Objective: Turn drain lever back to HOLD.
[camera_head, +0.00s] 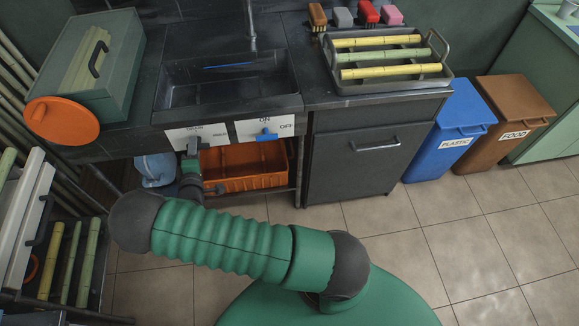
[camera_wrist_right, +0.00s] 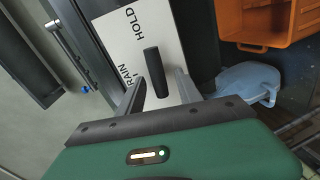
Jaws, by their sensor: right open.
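The drain lever (camera_wrist_right: 154,72) is a dark bar on a white plate (camera_wrist_right: 120,42) marked HOLD and DRAIN in the right wrist view. It stands between the two fingers of my right gripper (camera_wrist_right: 158,90), which are apart on either side of it. I cannot tell whether a finger touches it. In the head view the plate (camera_head: 177,135) is on the front of the sink counter, and my right gripper (camera_head: 191,163) is up against it, partly hiding the lever. My left gripper is not in view.
A plate with a blue switch (camera_head: 265,135), marked ON and OFF, is just right of the drain plate. Blue and brown bins stand at the right. Floor is clear in front.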

